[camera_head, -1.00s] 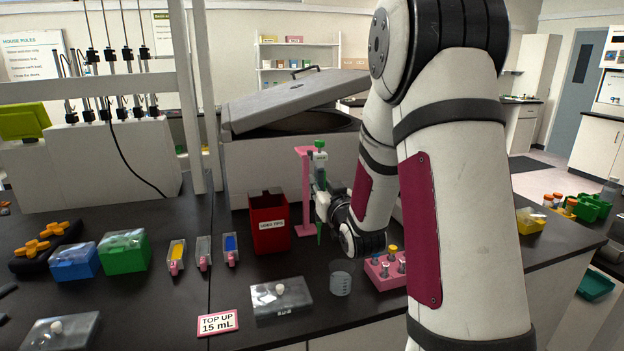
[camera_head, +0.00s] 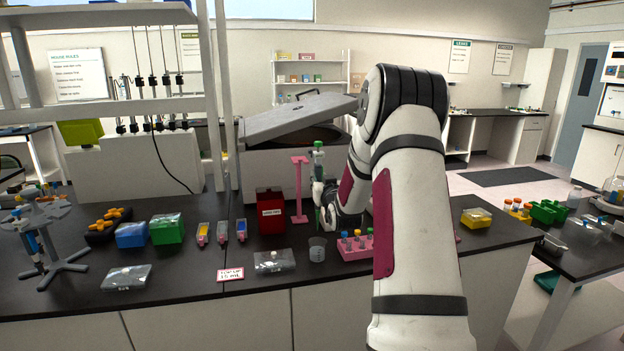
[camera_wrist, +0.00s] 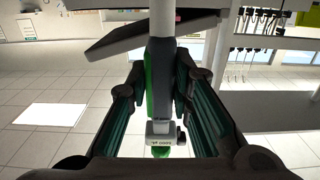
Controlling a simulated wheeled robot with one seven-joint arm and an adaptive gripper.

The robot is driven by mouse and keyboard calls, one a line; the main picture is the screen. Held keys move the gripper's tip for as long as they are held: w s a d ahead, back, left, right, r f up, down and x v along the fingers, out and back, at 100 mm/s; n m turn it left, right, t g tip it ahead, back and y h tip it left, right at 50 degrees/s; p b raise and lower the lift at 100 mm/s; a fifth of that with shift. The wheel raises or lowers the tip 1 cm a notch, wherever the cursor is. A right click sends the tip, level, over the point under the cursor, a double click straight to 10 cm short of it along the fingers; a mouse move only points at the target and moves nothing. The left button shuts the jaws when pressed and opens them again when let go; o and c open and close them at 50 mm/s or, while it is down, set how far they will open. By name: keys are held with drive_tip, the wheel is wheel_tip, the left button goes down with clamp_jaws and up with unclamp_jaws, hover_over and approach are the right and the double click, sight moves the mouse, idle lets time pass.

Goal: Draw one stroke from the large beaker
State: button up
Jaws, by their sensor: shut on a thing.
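My gripper (camera_head: 320,192) is shut on an upright pipette (camera_head: 318,160) with a green top and a green tip pointing down. In the wrist view, the pipette (camera_wrist: 159,85) stands between the two dark fingers, with a green part at its lower end. The pipette is above the bench, just right of the pink stand (camera_head: 299,190) and apart from it. A clear beaker (camera_head: 317,250) stands on the bench in front of my gripper, left of the pink tube rack (camera_head: 356,247). I cannot tell whether it is the large beaker; its contents are unclear.
A red tip bin (camera_head: 270,213) stands left of the pink stand. A clear-lidded box (camera_head: 274,262) and a "TOP UP 15 mL" card (camera_head: 230,275) lie near the front edge. A grey machine with a raised lid (camera_head: 290,120) is behind. A yellow box (camera_head: 476,218) sits at the right.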

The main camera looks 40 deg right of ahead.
sight(319, 209)
wheel_tip(319, 209, down, 10)
drive_tip(key=b, duration=0.3)
drive_tip(key=shift+f+b, duration=0.1)
drive_tip(key=shift+b, duration=0.25)
drive_tip(key=shift+f, duration=0.1)
